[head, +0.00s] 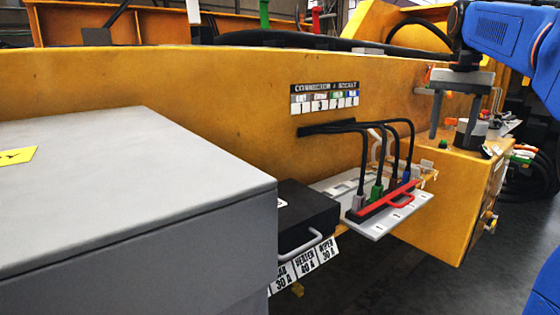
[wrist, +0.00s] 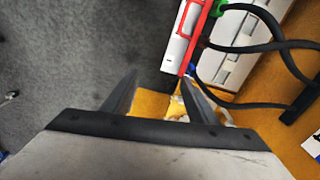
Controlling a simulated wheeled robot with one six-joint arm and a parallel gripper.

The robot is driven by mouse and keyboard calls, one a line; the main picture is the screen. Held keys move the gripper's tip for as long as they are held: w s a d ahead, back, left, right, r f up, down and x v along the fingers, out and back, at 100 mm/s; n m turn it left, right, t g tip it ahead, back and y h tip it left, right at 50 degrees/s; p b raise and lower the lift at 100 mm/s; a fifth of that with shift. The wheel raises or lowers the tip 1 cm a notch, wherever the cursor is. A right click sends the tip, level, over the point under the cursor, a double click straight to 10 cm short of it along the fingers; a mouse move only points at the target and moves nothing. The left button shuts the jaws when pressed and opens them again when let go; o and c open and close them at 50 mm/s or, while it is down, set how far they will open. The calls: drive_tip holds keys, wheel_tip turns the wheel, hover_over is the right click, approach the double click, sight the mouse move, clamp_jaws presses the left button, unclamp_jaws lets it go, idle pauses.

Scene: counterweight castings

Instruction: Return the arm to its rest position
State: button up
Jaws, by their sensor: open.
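My gripper (head: 450,136) hangs from my blue arm at the upper right of the head view, pointing down. Its two fingers are apart with nothing between them. It is in front of the yellow casting (head: 225,95), right of the socket plate (head: 385,228). In the wrist view the open fingers (wrist: 160,78) point toward the plate's end and a yellow surface, and are empty. Black cables run to grey, green (head: 376,192) and blue plugs standing in a row on the plate, beside a red bar with a handle (head: 402,200).
A large grey cabinet (head: 130,190) fills the left front. A black box (head: 305,215) with a handle sits beside the plate, above fuse labels. A connector sign (head: 324,98) is on the casting. Small items stand on the yellow ledge (head: 445,165) at right. Grey floor is open below.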

drive_tip(key=s+a+f+n+t, duration=0.1)
drive_tip(key=s+a+f+n, duration=0.2)
drive_tip(key=s+f, duration=0.6)
drive_tip(key=s+a+f+n+t, duration=0.2)
drive_tip(key=s+a+f, duration=0.4)
drive_tip(key=s+f, duration=0.3)
drive_tip(key=s+a+f+n+t, duration=0.1)
drive_tip(key=s+a+f+n, duration=0.2)
drive_tip(key=s+f, duration=0.7)
wheel_tip(320, 180, down, 4)
drive_tip(key=shift+a+r+n, duration=0.2)
drive_tip(key=shift+a+n, duration=0.2)
drive_tip(key=shift+a, duration=0.4)
